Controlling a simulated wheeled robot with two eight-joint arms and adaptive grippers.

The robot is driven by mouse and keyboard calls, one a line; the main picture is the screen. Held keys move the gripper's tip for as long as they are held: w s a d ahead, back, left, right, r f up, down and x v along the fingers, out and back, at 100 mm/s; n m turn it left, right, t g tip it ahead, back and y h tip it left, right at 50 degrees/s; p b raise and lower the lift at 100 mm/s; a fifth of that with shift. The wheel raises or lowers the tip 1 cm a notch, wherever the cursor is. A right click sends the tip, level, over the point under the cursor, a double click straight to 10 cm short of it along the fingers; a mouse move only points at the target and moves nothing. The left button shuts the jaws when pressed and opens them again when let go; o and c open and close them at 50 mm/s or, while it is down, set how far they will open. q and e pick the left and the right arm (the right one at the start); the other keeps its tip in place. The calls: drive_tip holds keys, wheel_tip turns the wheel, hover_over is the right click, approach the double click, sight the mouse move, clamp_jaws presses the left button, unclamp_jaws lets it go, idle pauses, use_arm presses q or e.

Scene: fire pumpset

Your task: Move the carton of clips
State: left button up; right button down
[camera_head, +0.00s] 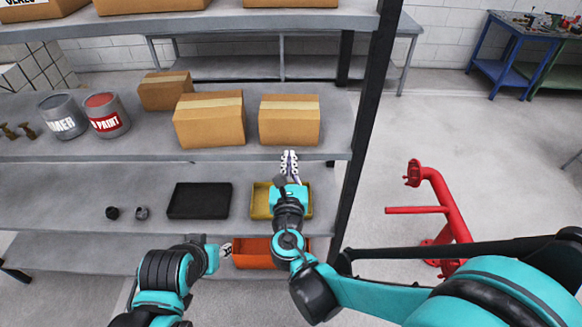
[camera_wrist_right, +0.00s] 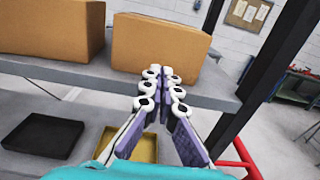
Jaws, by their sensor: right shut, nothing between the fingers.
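A plain brown carton (camera_head: 289,122) stands at the right end of the middle shelf; it also shows in the right wrist view (camera_wrist_right: 165,45). Other similar cartons stand to its left, a larger one (camera_head: 209,122) and a smaller one (camera_head: 165,92). No label on them is readable, so I cannot tell which holds clips. My right gripper (camera_head: 290,158) is shut and empty, at the shelf's front edge just in front of the right carton. Its fingers point at the carton's front face. My left gripper (camera_head: 226,250) is low by the orange tray, small and partly hidden.
Two paint cans (camera_head: 106,115) stand left on the middle shelf (camera_head: 150,146). Below are a black tray (camera_head: 199,201), a yellow tray (camera_head: 263,208) and an orange tray (camera_head: 252,252). A dark shelf post (camera_head: 368,110) stands close right, with red pipework (camera_head: 440,205) beyond.

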sight(290, 132)
drive_tip(key=w, duration=0.8)
drive_tip(key=shift+w+d, duration=0.1)
drive_tip(key=shift+w, duration=0.05)
drive_tip(key=w+b, duration=0.2)
drive_tip(key=w, duration=1.9)
drive_tip(key=shift+w+d, duration=0.1)
drive_tip(key=shift+w, duration=0.15)
drive_tip(key=shift+s, duration=0.15)
